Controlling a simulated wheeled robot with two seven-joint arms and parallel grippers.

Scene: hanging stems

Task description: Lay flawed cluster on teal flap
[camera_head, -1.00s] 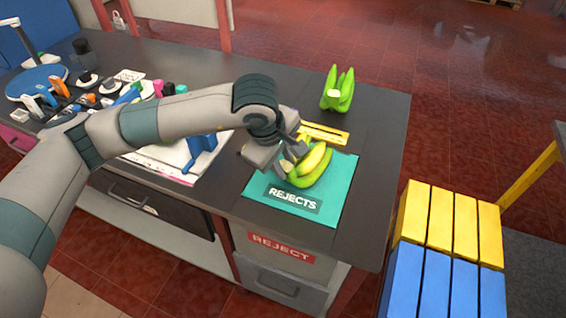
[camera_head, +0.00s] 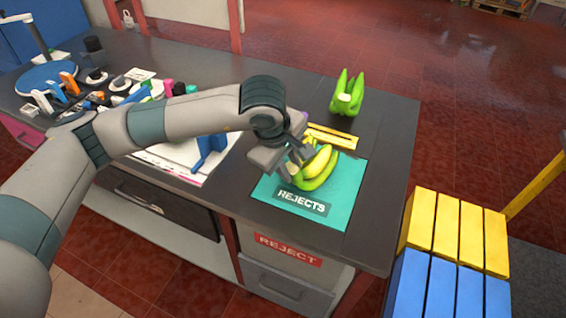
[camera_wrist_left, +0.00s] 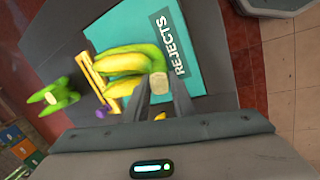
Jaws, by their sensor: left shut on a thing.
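The flawed cluster, a bunch of yellow-green bananas (camera_head: 318,168), is over the teal flap (camera_head: 345,205) marked REJECTS. It also shows in the left wrist view (camera_wrist_left: 125,62), with its cut stem end between the fingers and the teal flap (camera_wrist_left: 200,75) behind it. My left gripper (camera_head: 298,160) is shut on the cluster's stem end, and its fingers show in the left wrist view (camera_wrist_left: 160,98). The cluster is on or just above the flap; I cannot tell whether it bears its full weight there. My right gripper is not in view.
A green bunch (camera_head: 347,95) stands on the dark table behind the flap. A yellow ruler-like strip (camera_head: 330,137) lies just behind the flap. A white tray and small tools crowd the table's left. Yellow and blue slats (camera_head: 455,235) stand at the right.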

